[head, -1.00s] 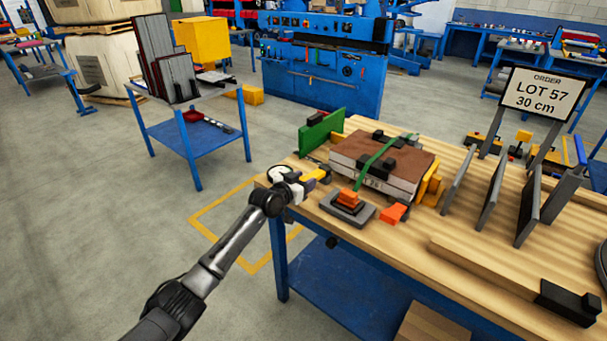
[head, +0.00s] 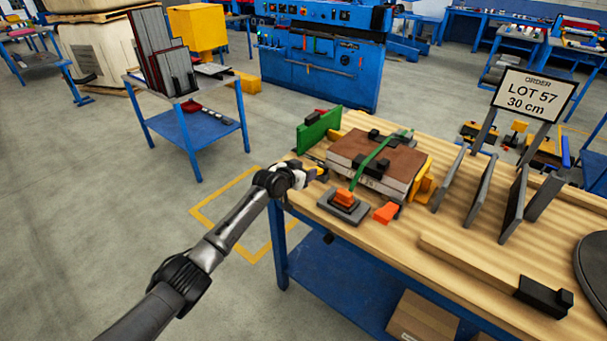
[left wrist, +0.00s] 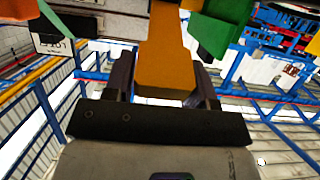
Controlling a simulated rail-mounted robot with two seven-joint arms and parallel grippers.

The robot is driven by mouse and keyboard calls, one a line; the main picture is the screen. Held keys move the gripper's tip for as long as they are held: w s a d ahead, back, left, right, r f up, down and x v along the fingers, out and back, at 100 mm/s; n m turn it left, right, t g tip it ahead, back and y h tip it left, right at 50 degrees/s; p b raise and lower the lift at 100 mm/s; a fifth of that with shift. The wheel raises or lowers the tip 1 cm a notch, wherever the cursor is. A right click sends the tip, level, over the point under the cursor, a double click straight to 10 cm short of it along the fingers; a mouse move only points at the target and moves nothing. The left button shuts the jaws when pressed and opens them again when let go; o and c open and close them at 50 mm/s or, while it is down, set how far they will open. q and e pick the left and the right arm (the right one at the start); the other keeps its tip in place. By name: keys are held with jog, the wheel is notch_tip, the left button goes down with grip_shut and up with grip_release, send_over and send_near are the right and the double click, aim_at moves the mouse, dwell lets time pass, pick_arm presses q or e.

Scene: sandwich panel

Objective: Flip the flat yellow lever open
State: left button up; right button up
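The flat yellow lever (left wrist: 165,45) fills the gap between the fingers of my left gripper (left wrist: 163,85) in the left wrist view. One dark finger stands on each side of its near end; I cannot tell whether they press on it. In the head view my left gripper (head: 316,173) is at the table's left end, beside the layered panel stack (head: 385,155), and only a bit of the lever (head: 322,170) shows past it. The stack has a brown top, black clamps and a green strap (head: 370,160). My right gripper is out of view.
A green plate (head: 318,130) stands upright behind my gripper. A grey base with an orange block (head: 344,197) and a loose orange piece (head: 386,212) lie in front of the stack. Upright grey dividers (head: 480,190) stand to the right.

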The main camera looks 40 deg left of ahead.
pick_arm(q)
jog(key=shift+o, duration=1.4)
jog(key=shift+w, duration=0.15)
jog(key=shift+o, duration=0.4)
jog(key=shift+f, duration=0.15)
jog(key=shift+s, duration=0.2)
jog(key=shift+s+a+r+p, duration=0.1)
jog(key=shift+s+r+p, duration=0.25)
jog(key=shift+s+p, duration=0.15)
jog(key=p+v, duration=0.3)
jog(key=v, duration=0.9)
jog(key=shift+s, duration=0.3)
